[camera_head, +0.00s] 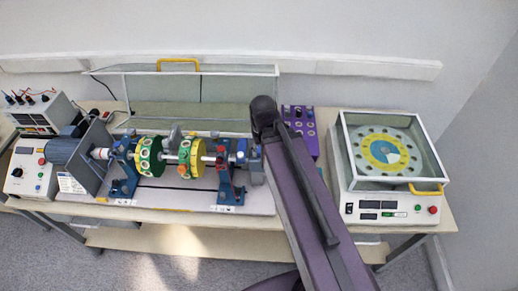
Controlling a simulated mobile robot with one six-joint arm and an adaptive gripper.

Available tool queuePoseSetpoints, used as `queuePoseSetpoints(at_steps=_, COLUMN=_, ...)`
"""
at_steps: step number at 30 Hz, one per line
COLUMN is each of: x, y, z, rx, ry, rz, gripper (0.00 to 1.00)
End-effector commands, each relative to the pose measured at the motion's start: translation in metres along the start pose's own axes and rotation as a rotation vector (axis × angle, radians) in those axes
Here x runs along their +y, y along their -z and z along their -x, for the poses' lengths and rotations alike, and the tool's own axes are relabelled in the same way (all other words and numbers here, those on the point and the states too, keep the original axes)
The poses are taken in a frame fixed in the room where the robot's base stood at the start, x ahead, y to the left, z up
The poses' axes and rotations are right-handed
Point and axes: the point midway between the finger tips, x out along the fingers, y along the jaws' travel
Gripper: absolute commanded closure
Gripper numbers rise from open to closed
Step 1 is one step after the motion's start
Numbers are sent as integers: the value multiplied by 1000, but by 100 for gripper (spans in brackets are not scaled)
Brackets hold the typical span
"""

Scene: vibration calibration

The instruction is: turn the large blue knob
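I cannot single out the large blue knob with certainty. A small blue part (241,146) shows at the right end of the shaft rig, close to my arm. The rig has a blue motor (68,148) at its left, blue supports, and two discs, one green (150,156) and one yellow-green (191,158), on a horizontal shaft. A purple panel (302,123) with several small round controls stands just right of my arm, partly hidden by it. My purple and black arm reaches up from the bottom edge to the bench. My gripper does not show.
A clear-walled case (428,163) with a round yellow, blue and green dial stands at the right. A clear cover with a yellow handle (179,62) is raised behind the rig. White control boxes (30,172) stand at the left. The bench's front edge (160,213) is mostly clear.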

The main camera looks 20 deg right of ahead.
Motion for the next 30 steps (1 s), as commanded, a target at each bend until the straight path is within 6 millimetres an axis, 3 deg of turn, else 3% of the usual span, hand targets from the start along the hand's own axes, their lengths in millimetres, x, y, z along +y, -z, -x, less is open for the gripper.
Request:
queuePoseSetpoints(at_steps=17, x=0, y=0, z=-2, rx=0, ry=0, rz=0, gripper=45)
queuePoseSetpoints(at_steps=23, x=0, y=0, z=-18, rx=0, ry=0, rz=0, gripper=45)
queuePoseSetpoints(at_steps=30, x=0, y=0, z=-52, rx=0, ry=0, rz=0, gripper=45)
